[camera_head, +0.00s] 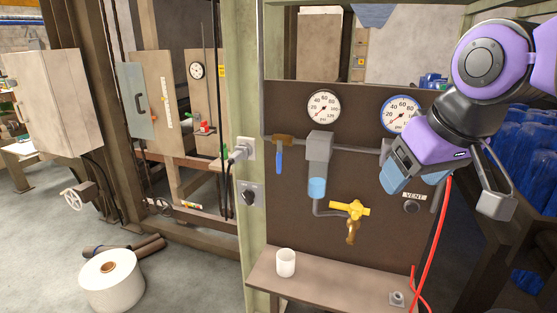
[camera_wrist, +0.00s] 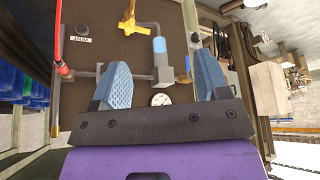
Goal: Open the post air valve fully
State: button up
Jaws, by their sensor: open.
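A valve with a hanging blue lever (camera_head: 279,160) and a brown body sits on the grey pipe at the left of the brown panel. A yellow valve (camera_head: 350,209) with a brass fitting below it is lower on the panel; it also shows in the wrist view (camera_wrist: 135,24). No label tells me which is the post air valve. My gripper (camera_head: 416,178) is in front of the panel's right side, apart from both valves, and partly covers the right gauge area. In the wrist view my gripper (camera_wrist: 163,82) is open, with nothing between its blue-padded fingers.
Two gauges (camera_head: 324,107) (camera_head: 401,113) are on the panel, with a grey regulator (camera_head: 319,146) and blue bowl (camera_head: 317,188). A VENT knob (camera_head: 411,207) and red hose (camera_head: 437,235) are at right. A shelf (camera_head: 325,283) below holds a white cup (camera_head: 286,262).

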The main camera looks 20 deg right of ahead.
jog(key=shift+w+d, duration=0.1)
jog(key=shift+w, duration=0.15)
jog(key=c, duration=0.3)
jog(key=w+d+f+n+g+h, duration=0.1)
jog(key=w+f+n+g+h, duration=0.15)
jog(key=w+n, duration=0.2)
jog(key=w+d+f+n+g+h, duration=0.1)
jog(key=w+d+n+h, duration=0.15)
jog(key=w, duration=0.35)
jog(key=n+t+h, duration=0.8)
jog(key=n+t, duration=0.3)
jog(key=n, duration=0.9)
send_near(277, 164)
jog(key=shift+g, duration=0.25)
jog(key=x, duration=1.1)
jog(key=shift+w+r, duration=0.1)
jog(key=shift+r, duration=0.1)
grip_shut()
